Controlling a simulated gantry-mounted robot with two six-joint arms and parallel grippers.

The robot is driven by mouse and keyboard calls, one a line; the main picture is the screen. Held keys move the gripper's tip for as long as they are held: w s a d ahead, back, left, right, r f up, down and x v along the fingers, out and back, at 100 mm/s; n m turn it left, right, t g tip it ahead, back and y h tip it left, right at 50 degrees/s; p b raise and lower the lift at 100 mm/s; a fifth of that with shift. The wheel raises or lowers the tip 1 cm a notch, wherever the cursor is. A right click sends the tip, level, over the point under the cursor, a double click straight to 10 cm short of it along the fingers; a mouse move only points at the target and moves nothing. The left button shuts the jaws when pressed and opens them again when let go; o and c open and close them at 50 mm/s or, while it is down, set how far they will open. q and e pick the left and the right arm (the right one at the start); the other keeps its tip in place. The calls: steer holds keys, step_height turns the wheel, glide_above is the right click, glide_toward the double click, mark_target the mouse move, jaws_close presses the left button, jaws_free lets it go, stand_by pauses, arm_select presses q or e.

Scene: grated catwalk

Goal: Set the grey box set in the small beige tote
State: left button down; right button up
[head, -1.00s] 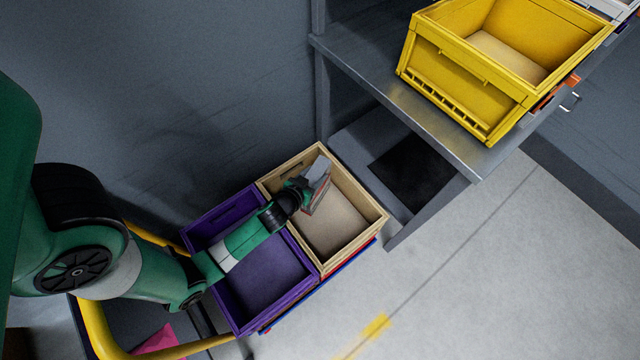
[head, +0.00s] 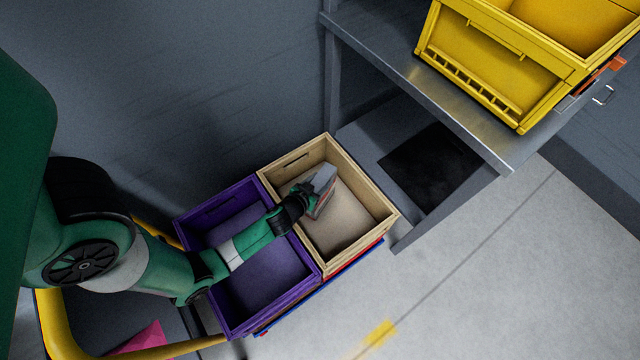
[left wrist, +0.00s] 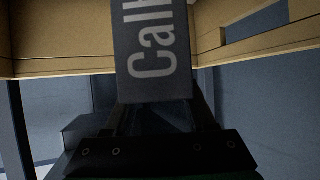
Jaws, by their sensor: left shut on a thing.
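The grey box set (head: 322,186) is in my left gripper (head: 310,194), over the left part of the small beige tote (head: 374,182). The gripper is shut on it. In the left wrist view the box set (left wrist: 154,52) shows a dark face with pale lettering, between the fingers (left wrist: 160,118). The tote's tan walls (left wrist: 62,50) show behind it. I cannot tell whether the box set touches the tote's floor. The tote's visible floor is bare. My right gripper is not in view.
A purple tote (head: 262,292) stands against the beige tote, under my left arm. A yellow crate (head: 490,75) sits on a grey metal shelf (head: 390,62) at the upper right. A pink item (head: 140,338) lies at the lower left. The floor at right is clear.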

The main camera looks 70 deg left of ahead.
arm_select(q)
steer(key=shift+w, duration=0.15)
steer(key=shift+c, duration=1.1)
jaws_free()
steer(key=shift+r, duration=0.3)
steer(key=p+v, duration=0.1)
steer(key=v, duration=0.6)
steer(key=shift+s+d+f+p, duration=0.1)
steer(key=shift+s+d+p, duration=0.05)
steer(key=shift+s+p, duration=0.2)
steer(key=shift+w, duration=0.1)
